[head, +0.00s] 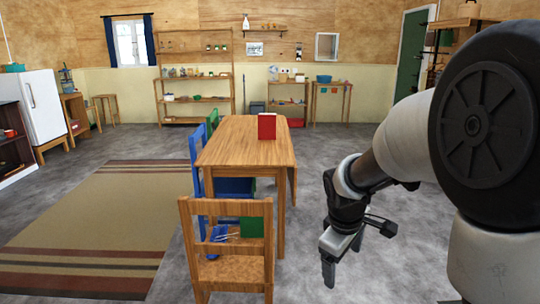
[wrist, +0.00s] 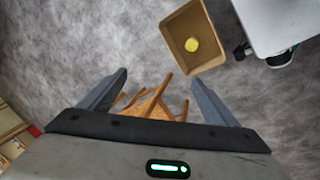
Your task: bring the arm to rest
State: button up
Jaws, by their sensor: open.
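My gripper (head: 342,258) hangs in the lower right of the head view, to the right of the wooden table and apart from it. It points down and is open. In the wrist view its two fingers (wrist: 158,80) are spread wide with nothing between their tips. Below and beyond them the grey floor shows, with part of a wooden chair (wrist: 155,106) lower down. My arm reaches forward from the right side of the head view.
A wooden table (head: 236,150) carries a red object (head: 267,126). A wooden chair (head: 226,208) stands at its near end. A tan box (wrist: 172,32) with a yellow item (wrist: 191,45) shows in the wrist view. The striped rug (head: 100,215) is clear.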

jog(key=s+a+r+m+t+y, duration=0.15)
jog(key=s+r+m, duration=0.4)
jog(key=s, duration=0.55)
jog(key=s+a+r+m+t, duration=0.15)
jog(key=s+r+m, duration=0.25)
jog(key=s+r, duration=0.45)
notch_tip(320, 180, up, 21)
jog(key=s+p, duration=0.1)
jog(key=p, duration=2.2)
jog(key=shift+s+a, duration=0.15)
